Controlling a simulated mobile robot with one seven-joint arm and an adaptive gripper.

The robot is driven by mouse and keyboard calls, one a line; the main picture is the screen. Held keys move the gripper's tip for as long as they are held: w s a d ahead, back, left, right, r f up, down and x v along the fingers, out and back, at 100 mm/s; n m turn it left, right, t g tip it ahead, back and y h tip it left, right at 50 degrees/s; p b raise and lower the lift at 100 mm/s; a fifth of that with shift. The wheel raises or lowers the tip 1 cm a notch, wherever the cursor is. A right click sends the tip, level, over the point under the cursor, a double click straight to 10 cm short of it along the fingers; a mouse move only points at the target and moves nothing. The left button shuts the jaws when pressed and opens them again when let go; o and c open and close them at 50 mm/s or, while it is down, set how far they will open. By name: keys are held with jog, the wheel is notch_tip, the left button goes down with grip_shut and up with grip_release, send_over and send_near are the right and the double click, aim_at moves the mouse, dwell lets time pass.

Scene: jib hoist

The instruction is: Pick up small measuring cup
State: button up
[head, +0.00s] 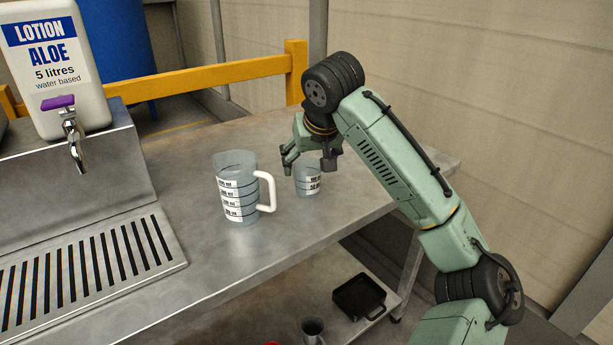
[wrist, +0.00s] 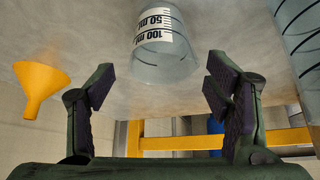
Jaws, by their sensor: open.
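The small measuring cup (head: 308,182) is clear, with black marks and a white scale label, and stands upright on the steel table. In the wrist view the cup (wrist: 166,55) shows "50 mL" and "100 mL" and lies ahead of the gap between the fingers. My gripper (head: 311,162) is open and empty at the cup's rim in the head view, partly overlapping it. In the wrist view the two dark fingers of my gripper (wrist: 161,88) are wide apart, one to each side of the cup's line. No contact with the cup is visible.
A larger measuring jug (head: 237,192) with a white handle stands left of the cup. A yellow funnel (wrist: 41,88) shows in the wrist view. A lotion dispenser (head: 62,75) with a tap sits over a slotted drip tray (head: 95,262). A yellow rail (head: 230,72) runs behind the table.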

jog(key=p+x, duration=0.1)
jog(key=x, duration=0.6)
jog(key=shift+w+a+f, duration=0.1)
jog(key=shift+w+f, duration=0.05)
jog(key=shift+f, duration=0.05)
jog(key=shift+c, duration=0.2)
jog(key=c, duration=1.1)
